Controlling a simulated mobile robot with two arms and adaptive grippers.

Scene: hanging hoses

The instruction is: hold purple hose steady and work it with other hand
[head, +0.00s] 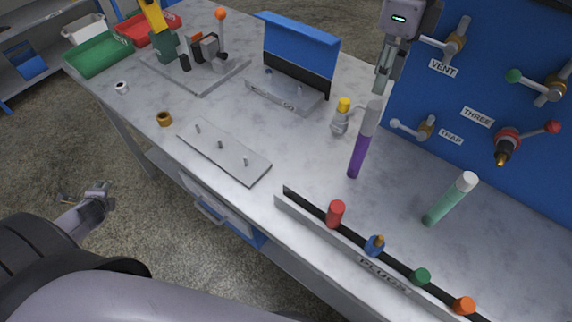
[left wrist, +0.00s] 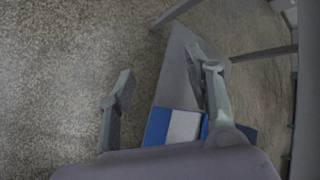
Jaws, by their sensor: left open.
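The purple hose (head: 358,155) has a grey upper end and hangs tilted over the worktop, in front of the blue panel. My right gripper (head: 381,88) points down right at the hose's grey top; whether its fingers close on it is unclear. My left gripper (head: 103,192) is low at the left, over the floor in front of the bench, far from the hose. In the left wrist view its two fingers (left wrist: 160,85) are spread with nothing between them. The purple hose is not in the left wrist view.
A green hose (head: 443,206) with a white end is right of the purple one. A plug rack (head: 325,235) lines the front edge. A yellow-capped fitting (head: 341,118) stands close left of the purple hose. The blue panel (head: 480,125) carries valves. A pegged plate (head: 225,152) lies left.

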